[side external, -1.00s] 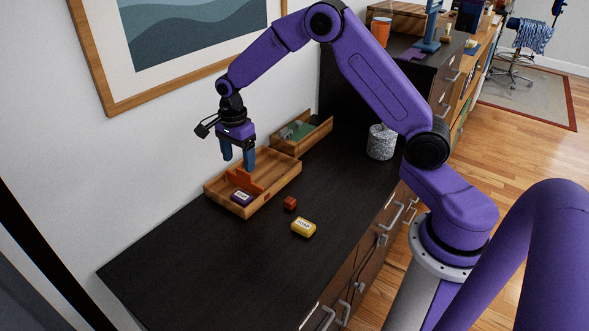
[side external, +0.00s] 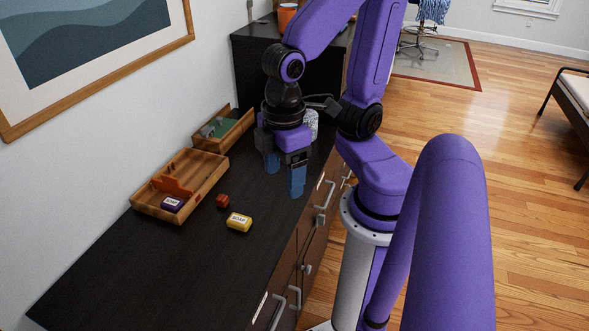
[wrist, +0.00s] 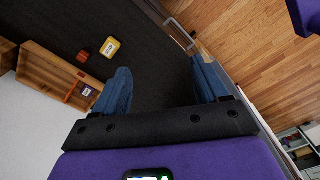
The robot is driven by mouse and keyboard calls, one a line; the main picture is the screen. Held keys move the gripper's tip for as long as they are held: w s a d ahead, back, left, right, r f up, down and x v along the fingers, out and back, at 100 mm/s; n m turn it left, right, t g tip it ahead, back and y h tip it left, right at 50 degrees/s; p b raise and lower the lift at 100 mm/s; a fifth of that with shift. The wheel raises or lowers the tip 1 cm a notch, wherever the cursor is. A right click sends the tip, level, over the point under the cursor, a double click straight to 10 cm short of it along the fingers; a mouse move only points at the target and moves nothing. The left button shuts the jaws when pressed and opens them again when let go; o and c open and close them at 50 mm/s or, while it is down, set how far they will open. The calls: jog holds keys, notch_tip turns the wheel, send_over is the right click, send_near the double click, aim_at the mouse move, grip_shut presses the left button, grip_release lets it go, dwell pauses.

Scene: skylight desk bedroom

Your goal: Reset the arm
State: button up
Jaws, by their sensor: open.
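My gripper (side external: 284,180) has blue fingers spread apart with nothing between them. It hangs above the right edge of the dark dresser top, to the right of the wooden trays and the soap. In the wrist view, its fingers (wrist: 162,90) also show apart and empty, over the dresser's edge. No other object is named by the task.
A wooden tray (side external: 216,172) holds a purple soap (side external: 172,204) and an orange piece (side external: 174,186). A red cube (side external: 222,201) and a yellow soap (side external: 239,222) lie beside it. Behind are a second tray (side external: 237,133) and a speckled grey container (side external: 312,122).

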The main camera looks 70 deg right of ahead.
jog(key=shift+s+d+f+n, duration=0.15)
jog(key=shift+s+d+n, duration=0.4)
jog(key=shift+s+n, duration=0.35)
